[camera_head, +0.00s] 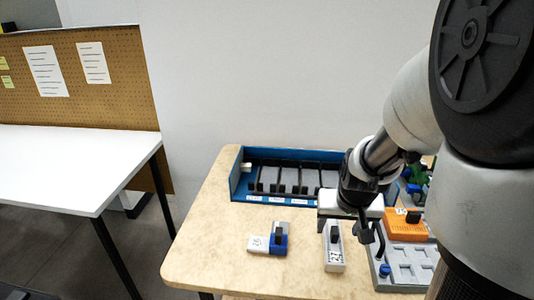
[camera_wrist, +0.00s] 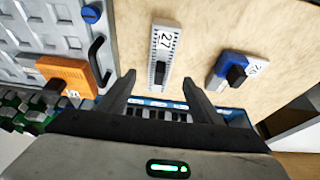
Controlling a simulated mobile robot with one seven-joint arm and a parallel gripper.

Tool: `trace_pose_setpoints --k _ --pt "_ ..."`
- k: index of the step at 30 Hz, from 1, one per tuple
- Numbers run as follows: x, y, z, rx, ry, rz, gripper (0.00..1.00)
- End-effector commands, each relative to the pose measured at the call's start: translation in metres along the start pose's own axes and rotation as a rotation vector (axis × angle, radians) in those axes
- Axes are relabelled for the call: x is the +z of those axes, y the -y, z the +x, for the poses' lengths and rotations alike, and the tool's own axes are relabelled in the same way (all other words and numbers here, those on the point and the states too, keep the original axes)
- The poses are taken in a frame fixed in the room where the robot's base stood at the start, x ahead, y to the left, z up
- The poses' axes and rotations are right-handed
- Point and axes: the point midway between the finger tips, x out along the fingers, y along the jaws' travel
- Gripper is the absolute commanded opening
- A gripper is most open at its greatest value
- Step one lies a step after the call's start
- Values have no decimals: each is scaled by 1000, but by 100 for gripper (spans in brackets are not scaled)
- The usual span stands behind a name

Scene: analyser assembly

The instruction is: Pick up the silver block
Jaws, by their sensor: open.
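The silver block (camera_head: 333,258) lies on the wooden table, with a black knob on top and a label that seems to read 27. In the wrist view the silver block (camera_wrist: 166,47) is ahead of the fingertips, about centred between them. My gripper (camera_head: 344,226) is above the block's far end, open and empty. In the wrist view the two fingers of my gripper (camera_wrist: 160,78) are spread apart with nothing between them. Whether the fingers are level with the knob is hard to tell.
A blue-and-white block (camera_head: 278,243) with a black knob lies to the left. A blue rack (camera_head: 236,181) with dark slots stands behind. At right, a grey tray (camera_head: 384,281) holds an orange block (camera_head: 404,228). The table's front left is clear.

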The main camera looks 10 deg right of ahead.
Motion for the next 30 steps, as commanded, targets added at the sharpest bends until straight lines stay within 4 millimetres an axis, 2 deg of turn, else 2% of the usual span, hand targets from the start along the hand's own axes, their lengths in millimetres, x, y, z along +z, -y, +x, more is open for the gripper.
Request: trace_pose_setpoints --k 1,3,11,19,23,30 --pt "2 0 16 1 3 1 59" --pt "1 0 27 1 1 0 59" --pt "0 0 44 0 0 0 59" --pt "-8 -1 84 1 1 0 59" --pt "-9 -1 92 1 0 0 59" --pt "-10 -1 92 0 -1 -1 59"
